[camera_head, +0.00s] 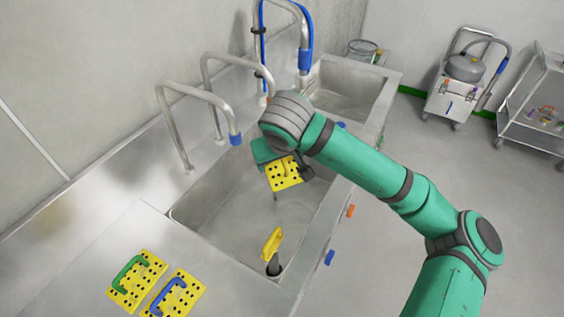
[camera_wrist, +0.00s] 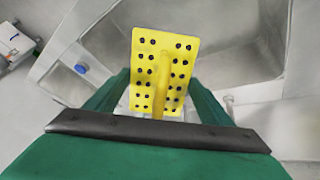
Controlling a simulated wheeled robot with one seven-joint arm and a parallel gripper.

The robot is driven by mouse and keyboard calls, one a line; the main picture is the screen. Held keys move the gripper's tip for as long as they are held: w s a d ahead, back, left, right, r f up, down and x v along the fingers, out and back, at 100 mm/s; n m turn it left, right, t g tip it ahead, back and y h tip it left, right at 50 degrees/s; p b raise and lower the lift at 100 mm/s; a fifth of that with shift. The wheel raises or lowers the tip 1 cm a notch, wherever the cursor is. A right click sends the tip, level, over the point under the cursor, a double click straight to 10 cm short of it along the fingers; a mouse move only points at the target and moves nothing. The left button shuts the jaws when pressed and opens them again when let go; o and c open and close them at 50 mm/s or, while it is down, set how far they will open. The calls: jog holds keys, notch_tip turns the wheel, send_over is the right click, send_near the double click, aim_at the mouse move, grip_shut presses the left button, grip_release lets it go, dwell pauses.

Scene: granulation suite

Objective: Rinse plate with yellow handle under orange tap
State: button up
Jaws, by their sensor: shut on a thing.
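My gripper (camera_head: 278,155) is over the large sink basin (camera_head: 225,205), shut on the yellow handle (camera_wrist: 161,88) of a yellow perforated plate (camera_head: 285,175). The plate also shows in the wrist view (camera_wrist: 176,46), with rows of dark holes and the handle between the two green fingers. In the head view the plate hangs tilted below my wrist, apart from the basin floor. A bent steel tap with a blue tip (camera_head: 235,139) stands left of the plate.
Yellow plates with a green handle (camera_head: 130,274) and a blue handle (camera_head: 168,296) lie on the counter. A yellow-topped dark post (camera_head: 273,244) stands at the basin's near end. Orange (camera_head: 351,210) and blue (camera_head: 329,257) knobs line the front. A blue-hosed tap (camera_head: 305,58) stands behind.

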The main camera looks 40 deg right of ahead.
jog(key=w+d+f, duration=0.2)
jog(key=w+d, duration=0.4)
jog(key=w, duration=0.2)
jog(key=shift+w, duration=0.25)
dwell(0.4)
jog(key=shift+s+d, duration=0.1)
dwell(0.6)
jog(key=shift+s+d, duration=0.25)
jog(key=shift+d, duration=0.1)
jog(key=shift+w+a, duration=0.1)
jog(key=shift+a, duration=0.05)
jog(key=shift+w+a, duration=0.25)
jog(key=shift+a, duration=0.1)
dwell(0.3)
jog(key=shift+s+a, duration=0.75)
jog(key=shift+s, duration=0.35)
jog(key=shift+s+a, duration=0.7)
jog(key=shift+s, duration=0.45)
jog(key=shift+s+a, duration=0.75)
jog(key=shift+s, duration=0.35)
